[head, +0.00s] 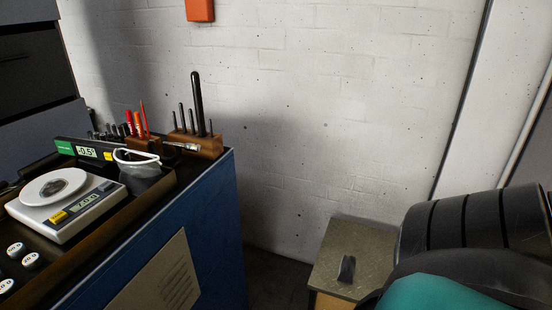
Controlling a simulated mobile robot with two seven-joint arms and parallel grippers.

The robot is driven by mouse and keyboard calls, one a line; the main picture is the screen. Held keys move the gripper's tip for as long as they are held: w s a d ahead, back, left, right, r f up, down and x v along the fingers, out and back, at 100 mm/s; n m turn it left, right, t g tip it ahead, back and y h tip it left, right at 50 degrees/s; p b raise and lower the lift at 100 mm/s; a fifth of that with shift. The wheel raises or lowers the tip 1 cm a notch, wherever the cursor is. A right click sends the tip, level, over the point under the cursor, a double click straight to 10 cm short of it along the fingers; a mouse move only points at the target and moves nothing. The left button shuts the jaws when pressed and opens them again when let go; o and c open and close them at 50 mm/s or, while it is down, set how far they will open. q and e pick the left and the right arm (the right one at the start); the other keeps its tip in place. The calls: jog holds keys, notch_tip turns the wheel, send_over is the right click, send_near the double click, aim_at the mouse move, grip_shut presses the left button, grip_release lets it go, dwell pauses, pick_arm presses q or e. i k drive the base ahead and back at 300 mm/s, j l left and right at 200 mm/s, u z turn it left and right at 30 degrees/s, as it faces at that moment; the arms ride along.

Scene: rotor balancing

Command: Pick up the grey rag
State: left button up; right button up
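I cannot clearly make out a grey rag in the head view. A small dark grey upright piece (346,269) stands on a low box with a speckled top (372,255), at the bottom right of the middle. Its shape is too small to tell whether it is cloth. A grey, white-rimmed item (142,172) lies on the blue cabinet's top; I cannot tell exactly what it is. Neither of my grippers is in view.
The blue cabinet (205,235) holds a scale (70,205), weights (14,250), a green level display (88,152) and a wooden tool block (196,144). A large dark banded body and a teal shape (440,292) fill the lower right. A white wall stands behind.

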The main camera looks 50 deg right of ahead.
aim_at(347, 269)
jog(key=z, duration=2.35)
jog(key=i+l+u, duration=0.3)
jog(key=u, duration=0.15)
jog(key=i+l+u, duration=0.5)
jog(key=k+j, duration=0.1)
